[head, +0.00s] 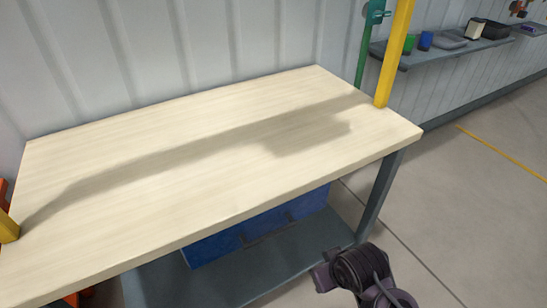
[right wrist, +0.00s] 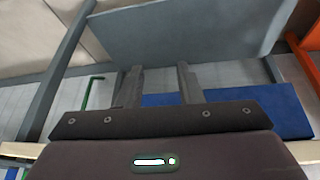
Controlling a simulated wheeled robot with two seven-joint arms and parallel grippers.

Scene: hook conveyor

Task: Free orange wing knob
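No orange wing knob can be made out in either view. My right gripper (right wrist: 158,70) shows in the right wrist view with its two dark fingers apart and nothing between them. Beyond its fingers are the grey lower shelf (right wrist: 180,30) and a blue box (right wrist: 270,105). Part of my right arm shows at the bottom right of the head view, beside the workbench. My left gripper is not in view.
The pale wooden workbench (head: 200,150) has a bare top crossed by a shadow. Yellow posts stand at its right back corner (head: 395,55) and left edge (head: 8,228). A blue box (head: 255,225) sits below. A wall shelf (head: 440,52) holds small items. Floor on the right is clear.

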